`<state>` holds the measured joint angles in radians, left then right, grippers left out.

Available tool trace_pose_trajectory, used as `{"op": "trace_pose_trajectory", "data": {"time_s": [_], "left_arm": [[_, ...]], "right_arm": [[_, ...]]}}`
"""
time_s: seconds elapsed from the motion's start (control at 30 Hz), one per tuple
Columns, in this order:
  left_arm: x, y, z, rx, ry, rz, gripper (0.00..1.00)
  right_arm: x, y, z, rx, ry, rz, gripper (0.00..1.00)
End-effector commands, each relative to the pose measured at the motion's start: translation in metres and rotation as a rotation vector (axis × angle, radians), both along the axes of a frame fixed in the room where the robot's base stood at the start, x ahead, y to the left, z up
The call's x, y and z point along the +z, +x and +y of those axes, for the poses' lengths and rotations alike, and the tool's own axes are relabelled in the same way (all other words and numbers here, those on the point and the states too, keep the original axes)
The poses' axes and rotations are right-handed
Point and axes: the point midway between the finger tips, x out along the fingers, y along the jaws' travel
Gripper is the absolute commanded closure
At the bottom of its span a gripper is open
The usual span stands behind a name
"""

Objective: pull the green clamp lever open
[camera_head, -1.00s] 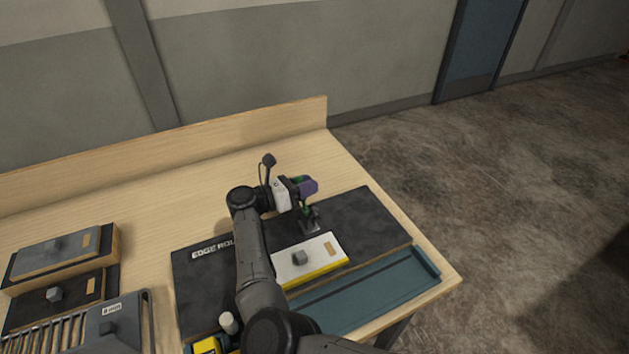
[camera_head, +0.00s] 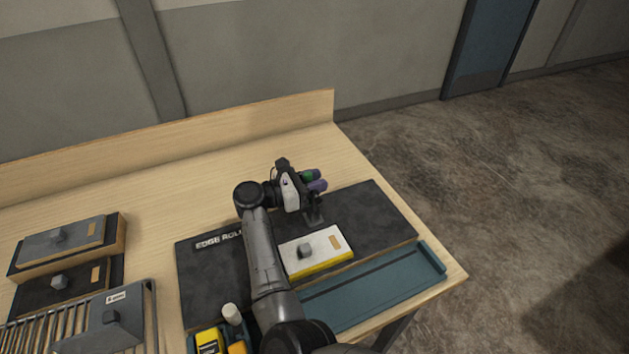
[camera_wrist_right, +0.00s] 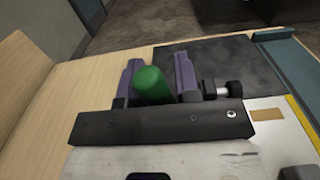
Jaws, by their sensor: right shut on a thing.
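The green clamp lever (camera_wrist_right: 151,84) shows in the right wrist view as a rounded green grip between two purple fingers. My right gripper (camera_wrist_right: 152,80) is shut on it. In the head view my right gripper (camera_head: 314,181) is above the back part of the black mat, with a little of the green lever (camera_head: 309,174) showing between its fingers. The grey clamp base (camera_head: 314,216) stands on the mat just below the gripper. The lower part of the lever is hidden by the gripper. My left gripper is not in view.
A white and yellow block (camera_head: 317,252) with a grey knob lies on the black mat (camera_head: 375,215). A teal tray (camera_head: 375,287) runs along the front. Grey blocks (camera_head: 60,245) and a slotted rack stand at left. The wooden table (camera_head: 180,180) is clear behind.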

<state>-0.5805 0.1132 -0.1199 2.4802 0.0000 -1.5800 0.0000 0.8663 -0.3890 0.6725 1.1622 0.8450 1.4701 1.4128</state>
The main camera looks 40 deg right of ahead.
Motion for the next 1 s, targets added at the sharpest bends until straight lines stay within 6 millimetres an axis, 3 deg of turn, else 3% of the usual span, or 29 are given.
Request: {"op": "trace_pose_trajectory", "data": {"time_s": [0.17,0.2,0.43,1.0], "left_arm": [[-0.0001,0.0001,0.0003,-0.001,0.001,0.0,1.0],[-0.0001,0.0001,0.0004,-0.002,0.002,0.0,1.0],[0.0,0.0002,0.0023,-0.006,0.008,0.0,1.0],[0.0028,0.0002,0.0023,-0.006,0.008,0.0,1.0]], "right_arm": [[-0.0008,-0.0009,-0.0008,-0.004,0.002,-0.008,1.0],[-0.0006,-0.001,-0.0008,-0.005,0.002,-0.008,0.69],[0.0007,-0.0008,-0.0004,-0.004,0.001,-0.005,0.47],[0.0025,0.0031,0.0013,-0.001,0.011,0.027,0.46]]}}
